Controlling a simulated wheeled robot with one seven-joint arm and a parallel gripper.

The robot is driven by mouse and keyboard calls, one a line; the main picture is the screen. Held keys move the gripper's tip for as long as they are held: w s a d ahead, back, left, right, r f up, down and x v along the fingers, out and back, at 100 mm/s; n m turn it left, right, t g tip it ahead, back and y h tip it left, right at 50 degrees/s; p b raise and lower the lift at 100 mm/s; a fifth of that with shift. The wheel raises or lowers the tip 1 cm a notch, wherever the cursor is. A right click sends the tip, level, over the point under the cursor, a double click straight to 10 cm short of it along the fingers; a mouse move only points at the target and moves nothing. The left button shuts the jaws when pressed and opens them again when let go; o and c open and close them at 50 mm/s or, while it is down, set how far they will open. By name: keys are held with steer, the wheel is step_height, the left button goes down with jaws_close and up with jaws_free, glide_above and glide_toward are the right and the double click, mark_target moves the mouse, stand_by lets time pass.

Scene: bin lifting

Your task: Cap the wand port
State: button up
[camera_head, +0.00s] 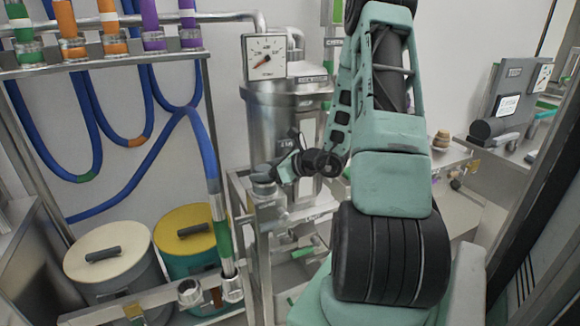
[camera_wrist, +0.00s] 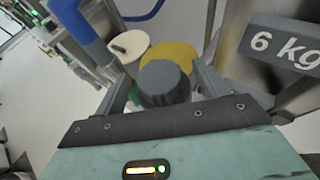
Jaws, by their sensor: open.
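A dark grey ribbed round cap (camera_wrist: 165,84) shows between the two fingers of my gripper (camera_wrist: 163,75) in the wrist view. The gripper is open, with a finger on each side of the cap; I cannot tell whether either touches it. In the head view my gripper (camera_head: 274,171) is at the metal frame in front of the steel vessel, above a small grey round part (camera_head: 264,188). The blue wand hose (camera_head: 205,145) hangs left of it, with a green band and a metal lower end. I cannot tell which fitting is the wand port.
A steel vessel (camera_head: 280,125) with a gauge (camera_head: 264,56) stands behind my gripper. A cream-lidded bin (camera_head: 112,265) and a yellow-lidded bin (camera_head: 187,250) stand at lower left. A rail with metal fittings (camera_head: 188,292) runs in front of them.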

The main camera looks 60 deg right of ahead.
steer(key=b+v, duration=0.1)
steer(key=v, duration=1.5)
steer(key=shift+s, duration=0.2)
steer(key=shift+a, duration=0.1)
steer(key=w+a+n+g+y, duration=0.25)
steer(key=a+n, duration=0.25)
steer(key=a, duration=0.3)
steer(key=w+a+n+g+y, duration=0.1)
steer(key=a+n+g+y, duration=0.1)
steer(key=a+n+g, duration=0.45)
steer(key=w+a+n+y, duration=0.2)
steer(key=a+n+y, duration=0.15)
steer(key=a, duration=0.65)
steer(key=s+a+n+g+h, duration=0.2)
steer(key=s+a+n+h, duration=0.2)
steer(key=a+n, duration=0.7)
steer(key=s+a+n+g+h, duration=0.2)
steer(key=s+a+n+h, duration=0.3)
steer(key=n, duration=1.1)
steer(key=s+a, duration=0.3)
steer(key=a, duration=0.3)
steer(key=shift+s+h, duration=0.2)
steer(key=shift+h, duration=0.1)
